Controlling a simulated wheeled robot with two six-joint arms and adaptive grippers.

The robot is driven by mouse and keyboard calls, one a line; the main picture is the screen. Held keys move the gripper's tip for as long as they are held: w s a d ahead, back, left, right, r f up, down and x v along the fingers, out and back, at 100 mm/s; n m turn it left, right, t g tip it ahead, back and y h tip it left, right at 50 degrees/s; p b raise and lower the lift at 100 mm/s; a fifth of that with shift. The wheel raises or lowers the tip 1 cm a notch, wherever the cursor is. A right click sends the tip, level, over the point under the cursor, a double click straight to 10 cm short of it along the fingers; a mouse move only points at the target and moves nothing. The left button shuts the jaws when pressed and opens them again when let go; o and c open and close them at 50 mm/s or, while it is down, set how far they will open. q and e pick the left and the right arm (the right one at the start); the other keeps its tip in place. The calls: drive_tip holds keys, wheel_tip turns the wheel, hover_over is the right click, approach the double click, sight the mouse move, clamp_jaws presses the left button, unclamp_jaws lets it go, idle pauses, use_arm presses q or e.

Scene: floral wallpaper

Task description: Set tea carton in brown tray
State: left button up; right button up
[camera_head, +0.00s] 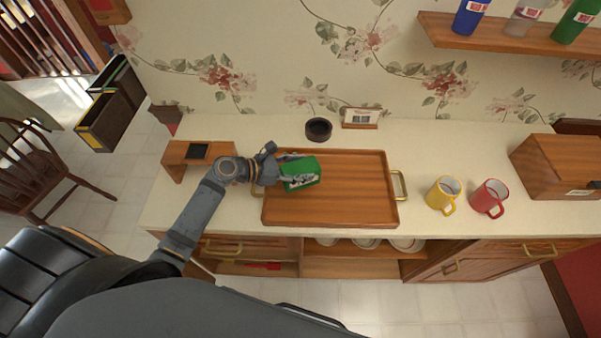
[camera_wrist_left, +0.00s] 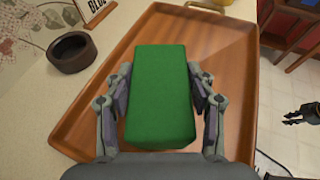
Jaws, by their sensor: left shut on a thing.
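The green tea carton (camera_head: 303,168) is over the left part of the brown wooden tray (camera_head: 345,205), inside its rim as seen from the head. My left gripper (camera_head: 287,172) is shut on the carton, one finger on each side. In the left wrist view the carton (camera_wrist_left: 162,95) fills the space between the fingers, with the tray (camera_wrist_left: 228,50) behind it. Whether the carton touches the tray floor cannot be told. A dark gripper, apparently my right one (camera_wrist_left: 305,113), shows small at the right edge of the left wrist view.
A dark round bowl (camera_head: 318,129) and a small sign (camera_head: 360,118) stand behind the tray. A yellow mug (camera_head: 441,196) and a red mug (camera_head: 487,198) stand to its right, before a wooden box (camera_head: 560,165). A low wooden stand (camera_head: 182,157) is at the left.

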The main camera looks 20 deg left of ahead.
use_arm(q)
wheel_tip(320, 180, down, 3)
drive_tip(key=shift+w+r, duration=0.1)
drive_tip(key=shift+r, duration=0.05)
drive_tip(key=shift+f, duration=0.2)
drive_tip(key=o, duration=1.2)
drive_tip(key=shift+o, duration=0.2)
drive_tip(key=shift+r, duration=0.1)
drive_tip(key=shift+v, duration=6.1)
drive_tip(key=shift+d, duration=0.1)
